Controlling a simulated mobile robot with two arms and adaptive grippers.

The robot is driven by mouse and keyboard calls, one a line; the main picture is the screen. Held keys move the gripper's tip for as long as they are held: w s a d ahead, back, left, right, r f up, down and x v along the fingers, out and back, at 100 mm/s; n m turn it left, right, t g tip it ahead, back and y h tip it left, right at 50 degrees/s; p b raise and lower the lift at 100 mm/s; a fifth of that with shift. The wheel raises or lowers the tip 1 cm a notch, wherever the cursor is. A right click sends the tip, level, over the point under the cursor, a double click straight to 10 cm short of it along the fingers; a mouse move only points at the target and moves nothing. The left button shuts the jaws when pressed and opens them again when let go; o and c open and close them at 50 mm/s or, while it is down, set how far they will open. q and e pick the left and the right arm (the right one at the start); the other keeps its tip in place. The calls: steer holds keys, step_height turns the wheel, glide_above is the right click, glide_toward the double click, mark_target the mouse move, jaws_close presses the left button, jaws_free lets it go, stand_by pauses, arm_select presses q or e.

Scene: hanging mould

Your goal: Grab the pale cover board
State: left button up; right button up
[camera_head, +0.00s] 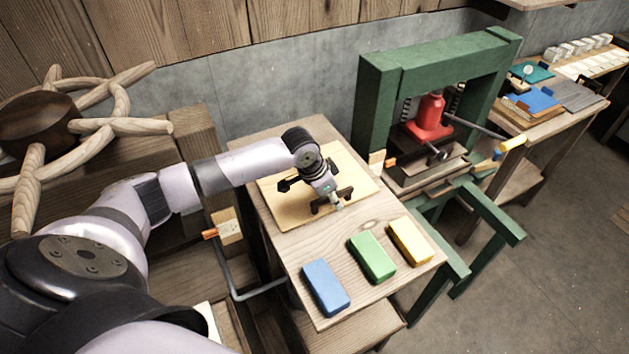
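The pale cover board (355,172) is a flat, light yellow board lying on the wooden table (335,255). My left arm comes in from the left, and my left gripper (332,203) points down over the front part of the board. Dark finger-like parts spread to both sides at its tip, with a small light piece between them. I cannot tell whether they touch or hold the board. My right gripper is not in view.
Blue (326,287), green (372,257) and yellow (410,241) blocks lie along the table's front. A green press frame (375,105) with a red jack (430,118) stands to the right. A wooden spoked wheel (40,125) is at the left. A wall stands behind.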

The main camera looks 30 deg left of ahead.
arm_select(q)
steer(key=shift+c, duration=0.4)
jaws_close()
stand_by(0.5)
